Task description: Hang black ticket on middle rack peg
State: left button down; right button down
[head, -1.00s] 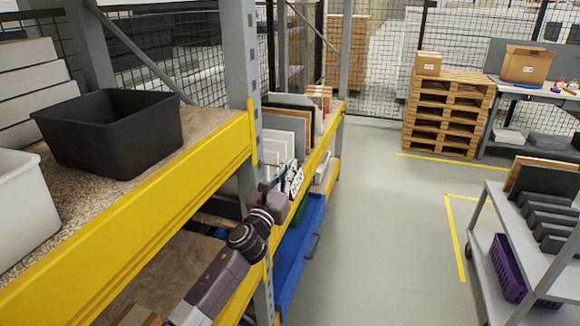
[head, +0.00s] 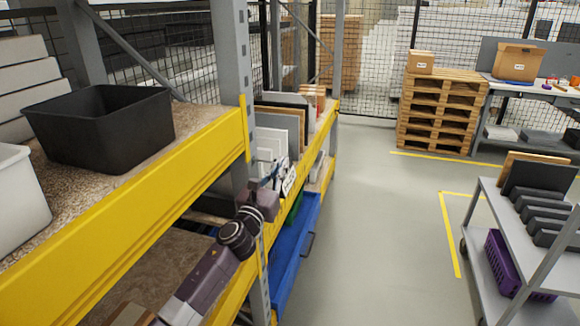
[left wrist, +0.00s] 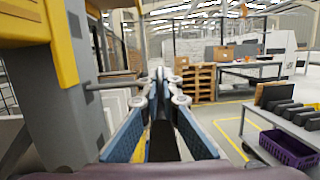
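My left gripper (head: 284,179) shows small in the head view, beside the yellow-beamed rack (head: 150,185) and in front of its lower bay. In the left wrist view its blue-sided fingers (left wrist: 160,76) run forward and come together at the tips, so it looks shut. A dark strip shows between the fingers nearer the camera; I cannot tell what it is. I see nothing clearly held at the tips. I cannot make out a black ticket or a rack peg in either view. My right gripper is not in view.
A black bin (head: 100,128) stands on the rack's upper shelf. Panels (head: 278,130) stand in the farther bay, above a blue bin (head: 293,250). A grey cart (head: 525,225) with dark slabs and a purple basket (head: 505,262) is at right. The floor (head: 370,240) between is clear.

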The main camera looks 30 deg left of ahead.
pick_arm(q)
jog(key=a, duration=0.1)
jog(key=a+y, duration=0.1)
jog(key=a+n, duration=0.1)
jog(key=shift+s+a+f, duration=0.1)
jog(key=shift+s+a, duration=0.1)
jog(key=shift+s, duration=0.05)
jog(key=c, duration=2.2)
grip_release()
jog(key=shift+o, duration=0.6)
jog(key=shift+a+f, duration=0.1)
jog(key=shift+s, duration=0.5)
jog(key=h, duration=0.1)
send_near(269, 162)
jog(key=d, duration=0.1)
jog(key=s+d+f, duration=0.1)
jog(key=d, duration=0.1)
jog(key=shift+s+d+f+m, duration=0.1)
jog(key=shift+s+m, duration=0.1)
jog(key=shift+m, duration=0.2)
